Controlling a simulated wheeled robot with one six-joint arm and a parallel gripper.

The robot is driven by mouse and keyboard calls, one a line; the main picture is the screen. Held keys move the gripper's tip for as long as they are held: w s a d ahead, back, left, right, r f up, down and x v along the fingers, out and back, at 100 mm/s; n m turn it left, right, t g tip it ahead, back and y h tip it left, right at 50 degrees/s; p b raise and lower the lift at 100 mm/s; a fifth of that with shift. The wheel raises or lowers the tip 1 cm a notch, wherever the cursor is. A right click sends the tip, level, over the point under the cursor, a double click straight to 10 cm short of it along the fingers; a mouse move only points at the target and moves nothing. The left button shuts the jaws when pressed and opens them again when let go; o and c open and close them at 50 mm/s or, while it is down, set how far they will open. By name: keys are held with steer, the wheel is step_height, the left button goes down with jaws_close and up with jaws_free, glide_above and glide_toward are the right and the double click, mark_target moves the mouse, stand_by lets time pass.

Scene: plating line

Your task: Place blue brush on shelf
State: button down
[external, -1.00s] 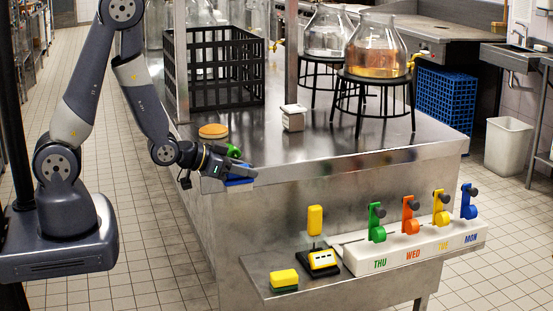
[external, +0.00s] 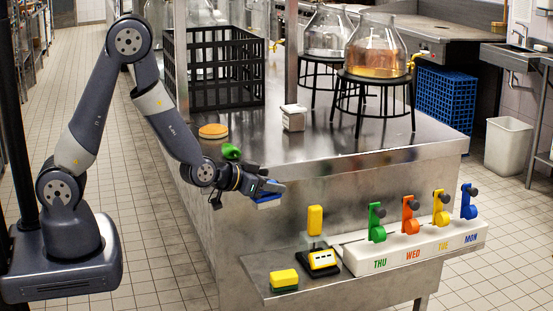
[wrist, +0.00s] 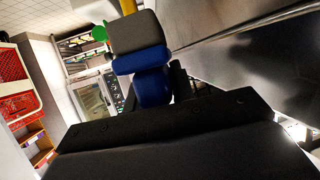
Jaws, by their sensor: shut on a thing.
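The blue brush (external: 267,203) is in my gripper (external: 272,187), which is shut on it in the external view. It hangs in the air in front of the steel table, above the low steel shelf (external: 262,284) and to the left of the yellow upright piece. In the wrist view the blue brush (wrist: 150,80) lies just beyond the dark gripper body, and it partly hides the scene behind. The fingers' exact contact with the brush is not clear.
The low shelf carries a yellow-and-green sponge-like block (external: 284,279), a yellow piece (external: 316,220) above a black-and-yellow base (external: 320,259), and a white day-labelled rack (external: 415,246) with coloured pieces. A green item (external: 231,152) and an orange disc (external: 213,131) sit on the tabletop.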

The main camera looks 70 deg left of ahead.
steer(key=shift+w+a+f+n+g+y+b, duration=0.15)
steer(key=shift+a+f+n+y+b, duration=0.25)
steer(key=shift+f, duration=2.45)
steer(key=shift+w+a+f+n+g+y+b, duration=0.2)
steer(key=shift+f+n+y+b, duration=0.25)
steer(key=shift+f, duration=2.35)
steer(key=shift+w+a+f+n+t+y+b, duration=0.1)
steer(key=shift+a+f+n+y+b, duration=0.35)
steer(key=shift+f, duration=2.4)
steer(key=shift+f+b, duration=0.65)
steer(key=shift+b, duration=0.05)
steer(key=c, duration=1.1)
jaws_free()
steer(key=shift+s+d+r, duration=0.1)
